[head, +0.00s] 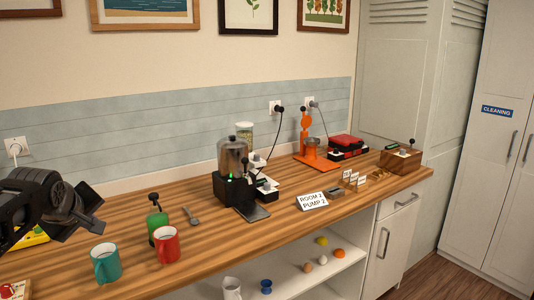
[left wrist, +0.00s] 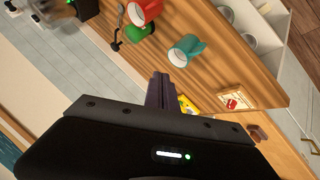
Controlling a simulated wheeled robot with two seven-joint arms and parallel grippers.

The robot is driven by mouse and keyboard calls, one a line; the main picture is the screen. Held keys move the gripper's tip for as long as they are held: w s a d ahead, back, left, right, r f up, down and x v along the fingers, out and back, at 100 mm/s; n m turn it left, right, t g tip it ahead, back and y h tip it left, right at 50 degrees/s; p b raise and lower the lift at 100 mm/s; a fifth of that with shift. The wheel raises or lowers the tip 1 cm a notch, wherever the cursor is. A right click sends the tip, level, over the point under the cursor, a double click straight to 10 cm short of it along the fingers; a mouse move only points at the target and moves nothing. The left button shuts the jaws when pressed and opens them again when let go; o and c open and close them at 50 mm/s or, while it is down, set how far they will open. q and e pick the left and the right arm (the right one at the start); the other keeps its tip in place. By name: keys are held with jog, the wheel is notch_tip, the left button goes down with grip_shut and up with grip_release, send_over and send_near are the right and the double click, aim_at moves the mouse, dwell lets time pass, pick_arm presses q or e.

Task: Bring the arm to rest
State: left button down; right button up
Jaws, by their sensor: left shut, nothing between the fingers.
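My left arm comes in from the left in the head view, above the left part of the wooden counter (head: 300,224). Its gripper (head: 92,206) is in the air, apart from the things on the counter. In the left wrist view the gripper's fingers (left wrist: 160,90) are shut together with nothing between them. My right gripper is in neither view.
A yellow object (head: 36,237) lies partly behind the arm. A coffee machine (head: 236,175) stands farther right.

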pick_arm(q)
jog(key=w+d+f+m+t+h, duration=0.1)
jog(key=w+d+f+m, duration=0.25)
jog(key=f, duration=0.25)
jog(key=w+d+f+m+h, duration=0.1)
jog(key=w+d+f+m, duration=0.15)
jog(key=d+f, duration=0.2)
jog(key=s+d+f+m+g+h, duration=0.15)
jog(key=d+f, duration=0.35)
jog(key=f, duration=0.6)
jog(key=s+d+f+m+h, duration=0.1)
jog(key=s+d+f+h, duration=0.1)
jog(key=d+f, duration=0.65)
jog(key=s+d+f+g, duration=0.2)
jog(key=s+d+f, duration=0.1)
jog(key=s+f, duration=0.4)
jog(key=s+d+f+g, duration=0.1)
jog(key=s+d+f, duration=0.3)
jog(key=f, duration=0.6)
jog(key=s+d+f+m+g+h, duration=0.1)
jog(key=s+d+f+g, duration=0.1)
jog(key=s, duration=0.7)
jog(key=s+d+f+m+g, duration=0.1)
jog(key=s+d+f+g, duration=0.2)
jog(key=s+f, duration=0.3)
jog(key=s+d, duration=0.1)
jog(key=s, duration=0.3)
jog(key=shift+d+f+h, duration=0.2)
jog(key=shift+d+h, duration=0.15)
jog(key=shift+d, duration=0.05)
